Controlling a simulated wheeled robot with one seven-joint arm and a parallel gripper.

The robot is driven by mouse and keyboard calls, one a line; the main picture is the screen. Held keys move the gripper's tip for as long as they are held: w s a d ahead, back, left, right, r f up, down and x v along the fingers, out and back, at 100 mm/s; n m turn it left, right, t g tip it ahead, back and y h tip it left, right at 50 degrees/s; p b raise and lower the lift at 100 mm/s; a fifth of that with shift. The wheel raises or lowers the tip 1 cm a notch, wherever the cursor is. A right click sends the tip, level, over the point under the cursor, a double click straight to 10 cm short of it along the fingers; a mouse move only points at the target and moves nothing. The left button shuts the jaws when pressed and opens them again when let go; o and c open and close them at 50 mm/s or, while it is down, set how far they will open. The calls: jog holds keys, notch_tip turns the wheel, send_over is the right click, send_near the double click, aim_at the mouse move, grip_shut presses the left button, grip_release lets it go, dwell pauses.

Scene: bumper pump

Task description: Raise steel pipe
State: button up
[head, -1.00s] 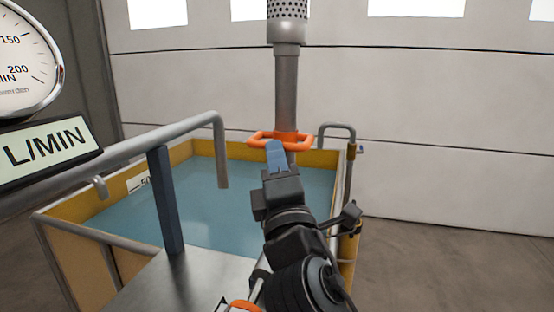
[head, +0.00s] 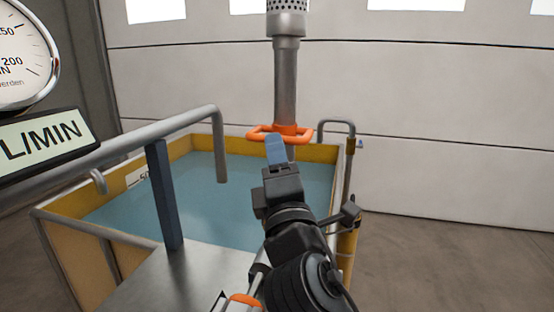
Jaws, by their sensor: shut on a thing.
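The steel pipe (head: 285,85) stands upright in the middle of the head view. It has a perforated strainer (head: 287,20) at its top, cut off by the frame edge. An orange handle ring (head: 262,135) surrounds the pipe low down. My gripper (head: 276,148) reaches up from below, its blue fingers at the near side of the orange handle, shut on it. The fingers hide part of the handle and the pipe's lower end.
A yellow-walled tank (head: 315,153) of water lies beneath and behind the pipe. A grey bent pipe (head: 219,150) and a blue-grey post (head: 165,195) stand at left. A gauge (head: 22,55) and L/MIN sign (head: 45,140) are at far left. A hooked pipe (head: 337,124) stands right.

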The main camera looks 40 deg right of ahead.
jog(key=shift+f, duration=0.1)
jog(key=b+v, duration=0.1)
jog(key=v, duration=0.6)
jog(key=shift+s+a+b, duration=0.2)
jog(key=shift+s+b, duration=0.1)
jog(key=shift+b, duration=0.1)
dwell(0.5)
